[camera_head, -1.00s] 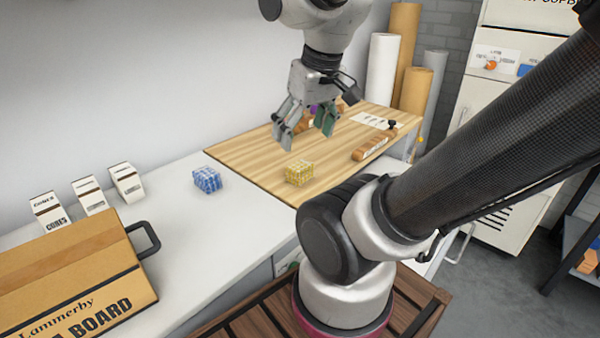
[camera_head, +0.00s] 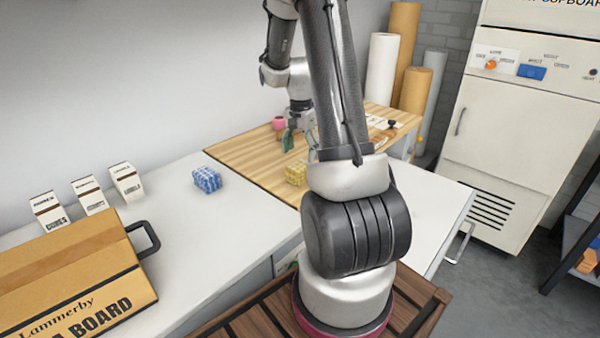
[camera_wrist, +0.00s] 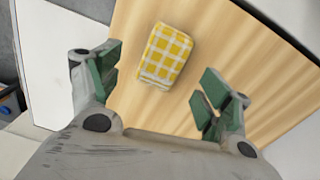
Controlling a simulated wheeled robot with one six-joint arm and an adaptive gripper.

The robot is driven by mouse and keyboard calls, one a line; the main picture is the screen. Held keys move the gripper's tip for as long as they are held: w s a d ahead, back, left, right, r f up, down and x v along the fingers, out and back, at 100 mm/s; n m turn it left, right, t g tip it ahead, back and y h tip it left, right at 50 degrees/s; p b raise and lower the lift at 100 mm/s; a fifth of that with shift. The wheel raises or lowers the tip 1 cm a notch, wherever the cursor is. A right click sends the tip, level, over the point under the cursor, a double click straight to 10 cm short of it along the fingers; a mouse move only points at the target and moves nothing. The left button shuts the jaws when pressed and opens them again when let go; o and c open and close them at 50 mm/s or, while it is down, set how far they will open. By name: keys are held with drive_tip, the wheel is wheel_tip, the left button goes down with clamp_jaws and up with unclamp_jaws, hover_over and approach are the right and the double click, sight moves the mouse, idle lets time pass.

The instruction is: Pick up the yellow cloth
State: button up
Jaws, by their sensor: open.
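The yellow cloth (camera_head: 296,172) is a small folded bundle with a yellow and white check. It lies on the wooden board near its front edge. In the wrist view the yellow cloth (camera_wrist: 166,55) lies ahead of the fingers, a little left of the middle of the gap. My gripper (camera_wrist: 158,90) is open and empty, its green finger pads spread wide. In the head view my gripper (camera_head: 298,140) is behind the cloth and partly hidden by my own arm. The cloth's right side is close to my arm in that view.
A blue checked cloth (camera_head: 207,179) lies on the white bench left of the wooden board (camera_head: 235,153). Three small boxes (camera_head: 88,195) and a large cardboard box (camera_head: 75,270) stand at left. A pink object (camera_head: 279,123) sits at the board's back. Tall rolls (camera_head: 404,60) stand behind.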

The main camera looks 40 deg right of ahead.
sight(300, 164)
drive_tip(key=shift+w+d+f+m, duration=0.1)
drive_tip(key=shift+w+f+m, duration=0.15)
drive_tip(key=shift+m, duration=0.45)
wheel_tip(300, 164, down, 8)
drive_tip(key=shift+r, duration=0.25)
drive_tip(key=shift+c, duration=0.4)
drive_tip(key=c, duration=1.1)
wheel_tip(300, 164, up, 10)
drive_tip(key=shift+r, duration=0.1)
